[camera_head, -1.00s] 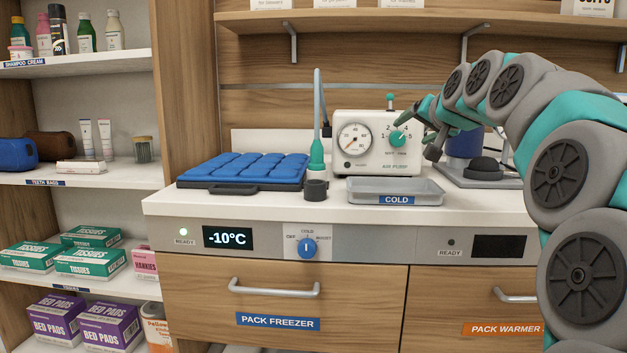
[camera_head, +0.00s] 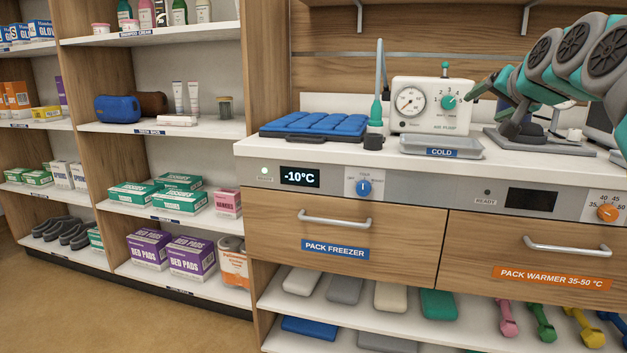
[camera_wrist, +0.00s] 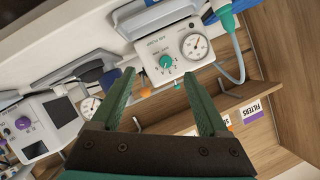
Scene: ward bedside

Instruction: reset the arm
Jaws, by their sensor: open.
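My arm comes in from the right edge in the head view, bent over the counter. My gripper (camera_head: 486,96) points left toward the white air pump (camera_head: 428,122), in front of or beside its right side; the exact gap cannot be told. In the wrist view my gripper (camera_wrist: 158,72) has its two green fingers wide apart. Nothing is held between them. The pump's face with its green knob shows beyond the fingertips.
The blue pack tray (camera_head: 313,125) and the grey COLD tray (camera_head: 441,142) sit on the counter (camera_head: 290,152). The pack freezer drawer (camera_head: 400,240) and pack warmer drawer (camera_head: 480,240) are shut. Stocked shelves stand left; the floor (camera_head: 120,315) before them is clear.

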